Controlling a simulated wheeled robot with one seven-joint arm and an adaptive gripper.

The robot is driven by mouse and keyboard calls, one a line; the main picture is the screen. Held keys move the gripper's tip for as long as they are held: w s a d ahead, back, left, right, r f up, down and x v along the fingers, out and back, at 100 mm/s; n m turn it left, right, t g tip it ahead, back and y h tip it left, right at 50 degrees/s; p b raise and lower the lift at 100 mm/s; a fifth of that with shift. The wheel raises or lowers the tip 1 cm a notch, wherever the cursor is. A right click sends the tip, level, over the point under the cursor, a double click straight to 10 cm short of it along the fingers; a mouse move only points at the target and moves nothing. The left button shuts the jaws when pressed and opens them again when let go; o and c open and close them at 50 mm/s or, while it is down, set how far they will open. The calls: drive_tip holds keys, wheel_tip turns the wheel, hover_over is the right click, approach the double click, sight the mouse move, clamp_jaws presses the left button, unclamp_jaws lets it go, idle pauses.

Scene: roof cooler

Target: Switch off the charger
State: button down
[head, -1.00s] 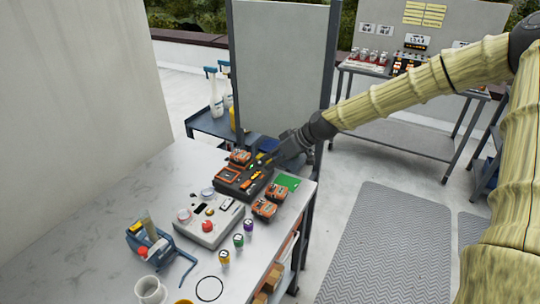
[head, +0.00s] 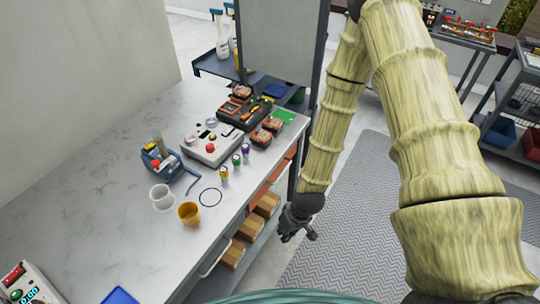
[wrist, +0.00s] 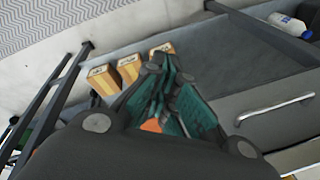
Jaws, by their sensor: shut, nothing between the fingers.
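The black charger (head: 256,113) sits on the bench's far right part, with orange-and-black battery packs on and beside it. One pack (head: 241,92) is at its back edge. The charger's switch and lights are too small to tell their state. My gripper (head: 300,235) hangs beside the bench's right side, below the top and well apart from the charger. In the wrist view, my gripper (wrist: 163,102) is shut and empty, with the shelf behind it. The charger is not seen in the wrist view.
A grey control box (head: 213,146) with a red button stands before the charger. Several small coloured-topped bottles, a white cup (head: 162,198) and a yellow cup (head: 189,214) are nearer. Floor right of the bench is free.

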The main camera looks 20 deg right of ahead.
drive_tip(key=s+f+h+b, duration=0.1)
drive_tip(key=s+f, duration=0.3)
drive_tip(key=s, duration=0.5)
drive_tip(key=s+d+f+m+g+h+b, duration=0.1)
drive_tip(key=s+f, duration=0.3)
drive_tip(key=s, duration=0.5)
drive_tip(key=shift+s+d+f+m+g+h+b, duration=0.15)
drive_tip(key=shift+s+d+m+g+h+b, duration=0.15)
drive_tip(key=shift+b, duration=0.15)
